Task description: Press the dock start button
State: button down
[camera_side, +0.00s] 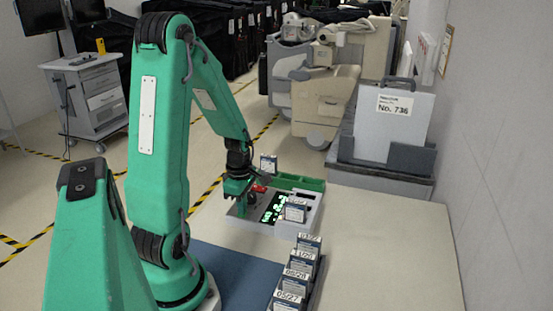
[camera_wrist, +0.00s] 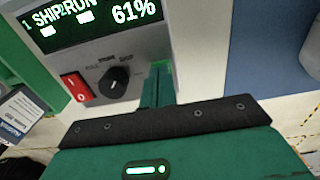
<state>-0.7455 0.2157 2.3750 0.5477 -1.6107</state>
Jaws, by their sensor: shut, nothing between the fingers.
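The dock (camera_side: 262,225) is a light grey box on the table with a lit green-on-black screen (camera_side: 274,207). My gripper (camera_side: 241,208) is over the dock's near-left part, pointing down. In the wrist view its shut green fingers (camera_wrist: 158,80) reach the panel right of the knob. A bright green patch shows at their tips; the start button itself is hidden or cannot be told apart there.
A labelled box (camera_side: 295,212) stands at the dock's right side. A rack (camera_side: 300,270) of dated boxes stands in front on the table. A green tray (camera_side: 300,182) lies behind the dock. A grey case marked "No. 736" (camera_side: 393,125) is at the back right. The table's right side is clear.

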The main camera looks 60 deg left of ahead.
notch_tip(320, 180, up, 14)
dwell(0.8)
dwell(0.6)
jog(key=d+r+m+t, duration=0.2)
jog(key=d+r+m, duration=0.1)
jog(key=d+m, duration=0.7)
jog(key=d+r+m+t, duration=0.3)
jog(key=d+m, duration=0.7)
jog(key=m, duration=0.7)
jog(key=shift+d+r+t, duration=0.3)
jog(key=shift+d+r, duration=0.1)
